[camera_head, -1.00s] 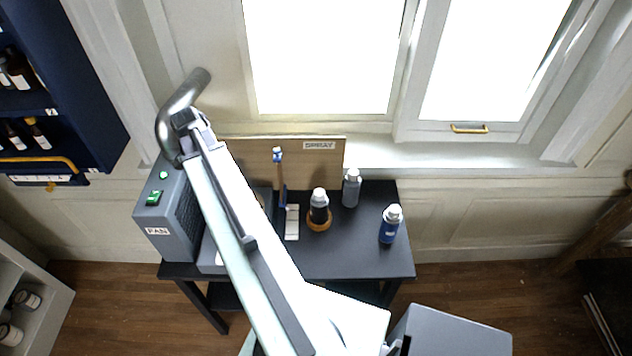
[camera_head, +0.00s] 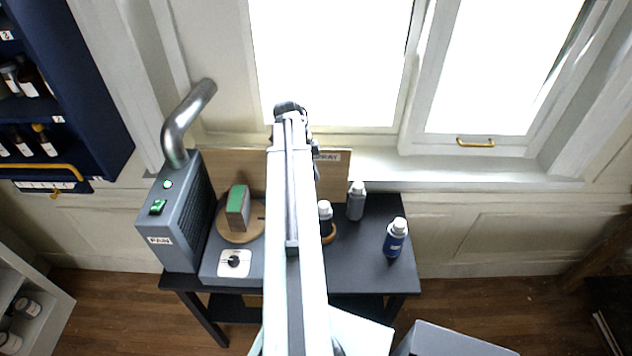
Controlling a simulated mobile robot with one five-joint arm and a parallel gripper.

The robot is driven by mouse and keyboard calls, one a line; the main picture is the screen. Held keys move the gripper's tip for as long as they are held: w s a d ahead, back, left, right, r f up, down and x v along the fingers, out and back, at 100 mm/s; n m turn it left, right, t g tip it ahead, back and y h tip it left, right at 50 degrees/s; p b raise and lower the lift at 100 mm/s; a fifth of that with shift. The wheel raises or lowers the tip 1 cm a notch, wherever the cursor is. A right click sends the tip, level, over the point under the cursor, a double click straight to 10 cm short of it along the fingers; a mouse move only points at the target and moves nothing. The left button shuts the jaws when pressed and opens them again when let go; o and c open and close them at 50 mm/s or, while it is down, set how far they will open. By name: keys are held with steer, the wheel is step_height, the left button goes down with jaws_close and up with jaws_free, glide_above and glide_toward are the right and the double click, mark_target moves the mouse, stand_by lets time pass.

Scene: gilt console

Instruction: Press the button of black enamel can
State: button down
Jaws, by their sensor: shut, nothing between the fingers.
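The black enamel can (camera_head: 326,218) has a white cap and stands in a wooden ring (camera_head: 330,237) on the dark table (camera_head: 365,265). My arm covers its left side. A button on its top is too small to make out. My gripper (camera_head: 291,107) is raised at the end of the arm, up and to the left of the can in the picture, in front of the window sill area. It is shut and empty, and apart from the can.
A grey can (camera_head: 356,203) and a blue can (camera_head: 395,238) stand to the right. The grey fan box (camera_head: 180,220) with a metal pipe (camera_head: 182,125) and a turntable (camera_head: 229,232) holding a green-faced block (camera_head: 238,207) are left. The window (camera_head: 330,60) is behind.

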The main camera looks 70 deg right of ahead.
mark_target(324, 204)
steer(key=b+x, duration=0.3)
steer(key=x, duration=0.1)
steer(key=b+x, duration=0.4)
steer(key=w+b+x, duration=0.1)
steer(key=b+x, duration=0.3)
steer(key=shift+a+f, duration=0.15)
steer(key=shift+f, duration=0.1)
steer(key=shift+f+b, duration=0.25)
steer(key=shift+b, duration=0.05)
